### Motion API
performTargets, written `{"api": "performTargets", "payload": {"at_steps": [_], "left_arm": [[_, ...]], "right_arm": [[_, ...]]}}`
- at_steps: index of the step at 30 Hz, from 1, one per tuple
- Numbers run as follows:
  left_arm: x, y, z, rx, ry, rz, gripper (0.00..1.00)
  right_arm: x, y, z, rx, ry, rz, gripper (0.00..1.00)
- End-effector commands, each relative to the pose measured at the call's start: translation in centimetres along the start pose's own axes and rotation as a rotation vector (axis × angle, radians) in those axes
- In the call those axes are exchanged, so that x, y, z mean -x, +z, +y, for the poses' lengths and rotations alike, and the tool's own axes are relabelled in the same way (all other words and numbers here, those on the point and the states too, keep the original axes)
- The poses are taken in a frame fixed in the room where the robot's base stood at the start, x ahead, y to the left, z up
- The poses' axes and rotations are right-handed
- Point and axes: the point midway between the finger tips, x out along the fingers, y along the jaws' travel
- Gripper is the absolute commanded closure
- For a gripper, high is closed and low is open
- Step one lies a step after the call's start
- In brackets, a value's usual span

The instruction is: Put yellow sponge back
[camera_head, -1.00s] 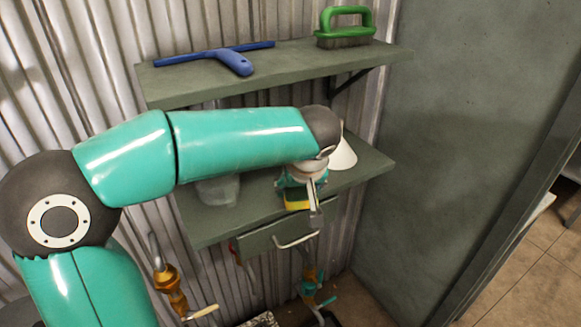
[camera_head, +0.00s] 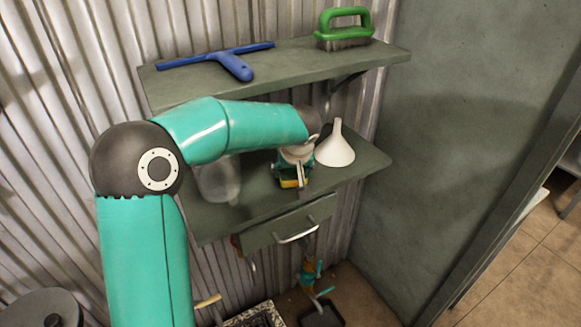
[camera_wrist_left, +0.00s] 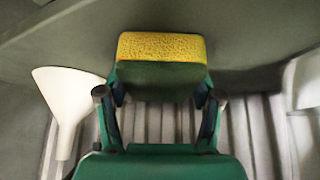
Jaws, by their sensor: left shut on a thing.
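The yellow sponge (camera_head: 289,183) is held in my left gripper (camera_head: 292,176) at the lower shelf (camera_head: 262,203), between a clear container and a white funnel. In the left wrist view the sponge (camera_wrist_left: 162,47) shows its yellow face and a dark green side between the fingers of my left gripper (camera_wrist_left: 160,95). The gripper is shut on it. The sponge is at or just above the shelf surface; I cannot tell whether it touches.
The white funnel (camera_head: 335,148) stands right of my gripper and the clear container (camera_head: 218,180) left. The upper shelf (camera_head: 290,64) overhead holds a blue squeegee (camera_head: 234,62) and a green brush (camera_head: 343,27). A drawer (camera_head: 290,223) with a handle hangs below the lower shelf.

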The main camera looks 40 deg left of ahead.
Motion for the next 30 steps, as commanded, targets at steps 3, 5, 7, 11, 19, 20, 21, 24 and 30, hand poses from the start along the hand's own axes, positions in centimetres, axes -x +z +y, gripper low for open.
{"api": "performTargets", "payload": {"at_steps": [3, 5, 7, 11, 19, 20, 21, 24, 30], "left_arm": [[0.0, 0.0, 0.0, 0.000, 0.000, 0.000, 0.72], [-0.1, 0.1, 0.0, 0.000, 0.000, 0.000, 0.72], [-0.3, 0.2, 0.0, 0.000, 0.000, 0.001, 0.72], [-0.4, 0.2, -0.1, 0.000, -0.001, 0.000, 0.31], [-0.4, 0.2, -0.1, 0.000, -0.002, -0.001, 0.09], [-0.4, 0.2, -0.1, 0.000, -0.002, -0.001, 0.09], [-0.4, 0.2, -0.1, 0.000, -0.001, -0.001, 0.09], [-0.3, 0.2, -0.1, 0.000, -0.001, 0.000, 0.09], [0.4, -0.2, -0.1, 0.001, -0.001, 0.000, 0.09]], "right_arm": [[-0.1, 0.0, 0.0, 0.000, 0.000, 0.000, 1.00], [-0.2, 0.0, 0.1, 0.000, 0.000, 0.000, 1.00], [-0.5, 0.0, 0.2, 0.000, 0.000, 0.000, 1.00], [-0.7, 0.0, 0.2, 0.000, 0.000, 0.000, 1.00], [-0.6, 0.0, 0.2, 0.000, 0.000, 0.000, 1.00], [-0.6, 0.0, 0.2, 0.000, 0.000, 0.000, 1.00], [-0.6, 0.0, 0.2, 0.000, 0.000, 0.000, 1.00], [-0.6, 0.0, 0.2, 0.000, 0.000, 0.000, 1.00], [0.4, 0.0, -0.1, 0.000, 0.000, 0.000, 1.00]]}}
